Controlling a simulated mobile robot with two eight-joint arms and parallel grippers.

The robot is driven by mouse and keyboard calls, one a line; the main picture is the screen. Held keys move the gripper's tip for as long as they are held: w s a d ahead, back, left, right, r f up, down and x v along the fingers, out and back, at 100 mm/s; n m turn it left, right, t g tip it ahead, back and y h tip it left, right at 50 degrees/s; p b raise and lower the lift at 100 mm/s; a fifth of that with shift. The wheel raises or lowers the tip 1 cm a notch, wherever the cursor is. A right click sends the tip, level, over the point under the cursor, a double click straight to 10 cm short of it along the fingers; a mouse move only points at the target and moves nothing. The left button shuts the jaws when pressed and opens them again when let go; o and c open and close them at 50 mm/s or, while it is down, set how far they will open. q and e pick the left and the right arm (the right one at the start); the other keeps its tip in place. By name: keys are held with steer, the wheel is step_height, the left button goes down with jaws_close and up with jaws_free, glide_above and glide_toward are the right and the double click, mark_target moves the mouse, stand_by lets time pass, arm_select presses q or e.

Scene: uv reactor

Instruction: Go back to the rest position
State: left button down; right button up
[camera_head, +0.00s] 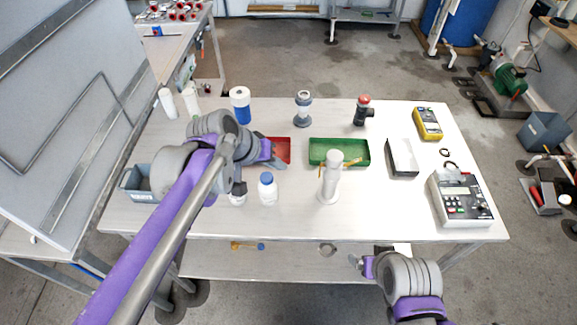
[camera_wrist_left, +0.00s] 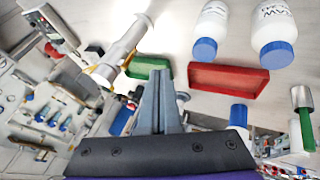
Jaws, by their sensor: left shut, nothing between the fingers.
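My left gripper (camera_head: 276,161) is above the white table (camera_head: 285,221), near the red tray (camera_head: 281,149). In the left wrist view its fingers (camera_wrist_left: 159,95) are together with nothing between them. The red tray also shows in that view (camera_wrist_left: 228,80), beyond the fingertips to the right. My right gripper (camera_head: 355,262) is low in the head view, in front of the table's front edge and apart from the tabletop things. Its fingers are small there, and I cannot tell whether they are open.
A white bottle with a blue cap (camera_head: 267,188) stands close to the left gripper. A green tray (camera_head: 326,151) and a white upright cylinder (camera_head: 331,178) are to its right. A grey bin (camera_head: 137,184) is at the table's left. The front right tabletop between cylinder and meter (camera_head: 462,198) is clear.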

arm_select(q)
steer(key=shift+s+a+r, duration=0.35)
steer(key=shift+a+r, duration=0.3)
steer(key=shift+a, duration=0.05)
arm_select(e)
steer(key=shift+a, duration=0.15)
arm_select(q)
steer(key=s+a+f+y, duration=0.2)
steer(key=s+a+f, duration=0.4)
steer(key=s, duration=0.3)
steer(key=s+a+f+t+y, duration=0.1)
steer(key=s+a+f+y, duration=0.2)
steer(key=s+a+f, duration=0.2)
steer(key=s+a, duration=0.1)
steer(key=s, duration=0.2)
steer(key=shift+s+a+f+n, duration=0.3)
steer(key=shift+s+f+n, duration=0.05)
steer(key=shift+s+n, duration=0.05)
